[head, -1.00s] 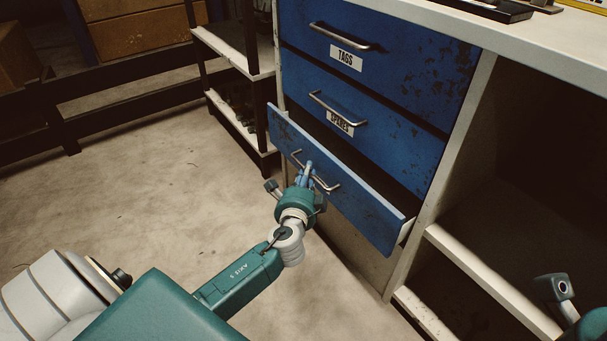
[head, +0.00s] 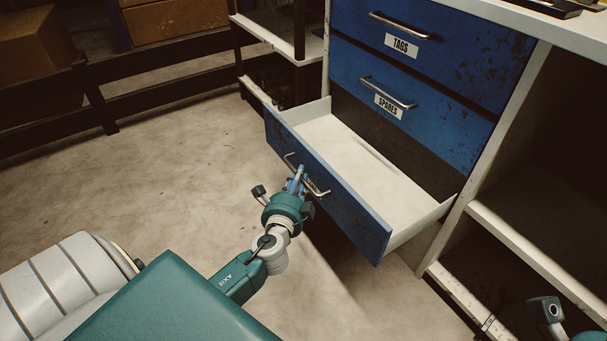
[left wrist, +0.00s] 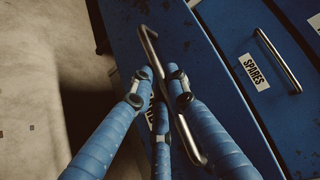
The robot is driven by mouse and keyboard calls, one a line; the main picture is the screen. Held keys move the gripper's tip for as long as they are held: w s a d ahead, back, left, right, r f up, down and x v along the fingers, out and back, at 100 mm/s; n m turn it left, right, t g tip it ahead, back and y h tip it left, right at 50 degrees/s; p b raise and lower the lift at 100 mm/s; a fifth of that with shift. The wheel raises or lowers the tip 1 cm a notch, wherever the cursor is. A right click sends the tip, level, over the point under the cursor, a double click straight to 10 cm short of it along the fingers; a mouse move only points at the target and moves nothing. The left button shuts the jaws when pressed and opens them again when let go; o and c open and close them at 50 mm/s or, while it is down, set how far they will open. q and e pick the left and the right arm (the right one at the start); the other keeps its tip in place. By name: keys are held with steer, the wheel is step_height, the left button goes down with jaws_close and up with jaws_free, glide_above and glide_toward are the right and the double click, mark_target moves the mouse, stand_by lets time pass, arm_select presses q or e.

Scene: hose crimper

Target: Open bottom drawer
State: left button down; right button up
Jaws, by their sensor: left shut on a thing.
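The bottom drawer (head: 350,208) stands well out from the cabinet, with its pale, empty inside showing in the head view. Its front is worn blue with a silver bar handle (head: 320,190). My left gripper (head: 299,177) is shut on this handle. In the left wrist view the blue fingers of my left gripper (left wrist: 160,78) are around the middle of the handle (left wrist: 186,135), and they partly hide a white label on the drawer front (left wrist: 130,45). My right gripper's fingers do not show.
Above are two closed blue drawers, TAGS (head: 450,50) and SPARES (head: 440,122). An open shelf bay (head: 530,240) lies to the right. A dark rack with pale shelves (head: 285,40) stands close behind on the left. The concrete floor (head: 160,175) before the drawer is clear.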

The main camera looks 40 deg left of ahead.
arm_select(q)
steer(key=shift+f, duration=0.1)
steer(key=c, duration=1.9)
jaws_free()
steer(key=shift+c, duration=0.2)
steer(key=shift+s+d, duration=0.1)
steer(key=v, duration=1.2)
